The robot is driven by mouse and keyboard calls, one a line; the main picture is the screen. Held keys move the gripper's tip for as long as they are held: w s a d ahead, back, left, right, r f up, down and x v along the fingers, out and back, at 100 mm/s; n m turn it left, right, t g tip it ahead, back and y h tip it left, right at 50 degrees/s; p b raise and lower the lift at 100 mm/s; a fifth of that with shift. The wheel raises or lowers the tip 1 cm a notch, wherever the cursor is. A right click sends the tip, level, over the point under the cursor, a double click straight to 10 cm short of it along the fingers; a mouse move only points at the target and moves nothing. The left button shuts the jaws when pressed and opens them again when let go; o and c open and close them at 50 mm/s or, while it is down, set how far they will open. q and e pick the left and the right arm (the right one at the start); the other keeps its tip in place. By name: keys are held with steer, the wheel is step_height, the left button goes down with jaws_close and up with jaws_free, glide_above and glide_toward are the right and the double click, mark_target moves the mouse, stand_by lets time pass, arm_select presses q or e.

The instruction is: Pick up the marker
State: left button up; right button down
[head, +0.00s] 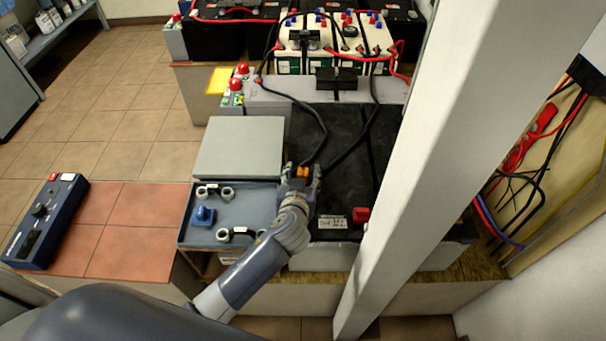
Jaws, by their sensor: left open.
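My left gripper (302,181) is open at the left edge of the large black battery (335,175), pointing away from me. A small orange thing (302,172) shows between its fingers. It is too small and too covered to tell whether it is the marker, and I cannot make out a marker anywhere else. My right gripper is not in view.
A blue-grey tray (212,236) holds grey ring-shaped pieces and a blue piece (204,215). A grey flat-topped box (240,147) stands behind it. A white post (425,150) blocks the right side. Black cables (322,135) cross the battery. A blue control box (45,220) lies left.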

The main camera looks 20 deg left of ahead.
arm_select(q)
steer(key=c, duration=1)
steer(key=shift+o, duration=0.2)
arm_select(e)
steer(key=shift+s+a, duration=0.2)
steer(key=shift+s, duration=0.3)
arm_select(q)
steer(key=shift+r, duration=0.2)
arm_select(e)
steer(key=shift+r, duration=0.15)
